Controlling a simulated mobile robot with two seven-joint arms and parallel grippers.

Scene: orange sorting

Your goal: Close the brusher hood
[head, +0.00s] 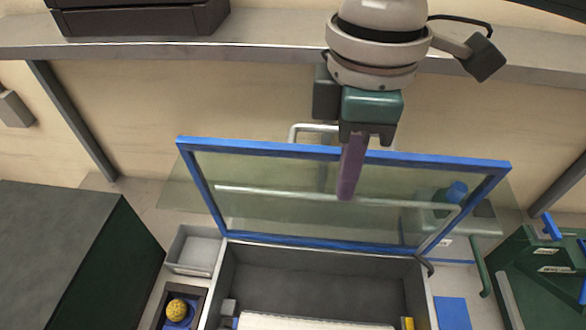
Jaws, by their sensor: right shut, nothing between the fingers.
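The brusher hood (280,149) is a clear panel in a blue frame. It stands raised and tilted above the brusher (224,285), a grey open-topped box with a dark inside and a white part at its near end. My right gripper (348,192) has purple fingers, shut and empty. It points down across the middle of the hood's top bar, with its tips over the clear panel. I cannot tell whether it touches the hood. My left gripper is not in view.
A dark green block (60,250) stands at left. A small grey tray (196,251) and a yellow-brown ball (177,310) in a dark holder sit beside the brusher. A green machine (535,265) stands at right. A grey beam (180,48) crosses the back.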

